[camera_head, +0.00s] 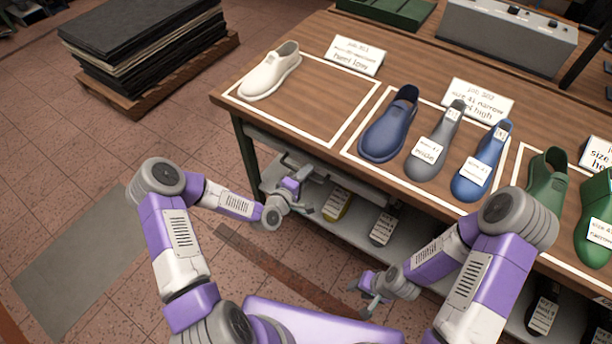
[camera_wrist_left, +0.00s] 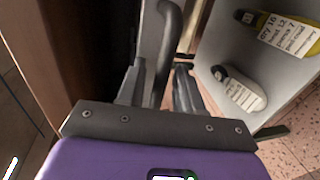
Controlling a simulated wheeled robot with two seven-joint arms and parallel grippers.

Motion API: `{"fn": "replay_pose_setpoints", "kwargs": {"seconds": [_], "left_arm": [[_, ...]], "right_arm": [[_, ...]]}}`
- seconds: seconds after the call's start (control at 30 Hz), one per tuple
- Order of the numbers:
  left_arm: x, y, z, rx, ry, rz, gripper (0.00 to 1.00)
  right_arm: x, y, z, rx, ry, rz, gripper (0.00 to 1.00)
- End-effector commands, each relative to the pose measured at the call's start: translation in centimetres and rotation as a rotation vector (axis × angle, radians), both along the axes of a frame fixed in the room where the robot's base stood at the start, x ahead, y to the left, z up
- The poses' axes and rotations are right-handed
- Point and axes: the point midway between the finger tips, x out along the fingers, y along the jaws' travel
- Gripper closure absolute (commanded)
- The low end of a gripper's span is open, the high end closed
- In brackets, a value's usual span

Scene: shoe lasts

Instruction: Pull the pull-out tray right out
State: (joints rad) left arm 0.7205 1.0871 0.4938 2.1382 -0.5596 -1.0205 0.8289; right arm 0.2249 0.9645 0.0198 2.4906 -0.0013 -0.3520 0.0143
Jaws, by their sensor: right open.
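The grey pull-out tray (camera_head: 352,240) is under the front of the wooden table, with labelled shoe lasts on it. A yellow-and-grey last (camera_head: 337,204) and a dark last (camera_head: 383,227) show in the head view. My left gripper (camera_head: 298,183) is at the tray's left front. In the left wrist view, a curved grey bar, apparently a handle (camera_wrist_left: 168,45), runs between the left gripper's fingers (camera_wrist_left: 160,88). Whether they press on it is unclear. The tray surface (camera_wrist_left: 222,48) lies to its right. My right gripper (camera_head: 369,284) is open and empty, low in front of the table.
On the table (camera_head: 318,78) stand a white last (camera_head: 270,72), blue, grey and green lasts, and cards. A grey box (camera_head: 508,35) is at the back. Dark sheets are stacked on a pallet (camera_head: 160,80) at the upper left. The floor (camera_head: 90,180) left of the table has free room.

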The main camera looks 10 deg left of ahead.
Motion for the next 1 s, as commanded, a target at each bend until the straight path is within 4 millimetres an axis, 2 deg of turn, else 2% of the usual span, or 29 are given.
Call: {"fn": "replay_pose_setpoints", "kwargs": {"seconds": [0.27, 0.37, 0.5, 0.53, 1.0], "left_arm": [[0.22, -0.13, -0.04, -0.001, 0.001, 0.000, 0.65], [0.22, -0.12, -0.05, 0.000, 0.001, 0.000, 0.77], [0.21, -0.11, -0.06, 0.000, 0.001, 0.000, 0.98], [0.21, -0.11, -0.05, 0.000, 0.001, 0.000, 1.00], [0.51, 0.39, -0.13, 0.003, 0.000, 0.002, 1.00]], "right_arm": [[0.00, 0.01, -0.02, 0.000, 0.000, 0.000, 0.57], [0.00, 0.01, -0.02, 0.000, 0.000, 0.000, 0.57], [0.00, 0.00, -0.02, 0.000, 0.000, 0.000, 0.57], [0.00, 0.00, -0.02, 0.000, 0.000, 0.000, 0.57], [0.01, 0.00, -0.35, 0.000, 0.000, 0.000, 0.57]]}}
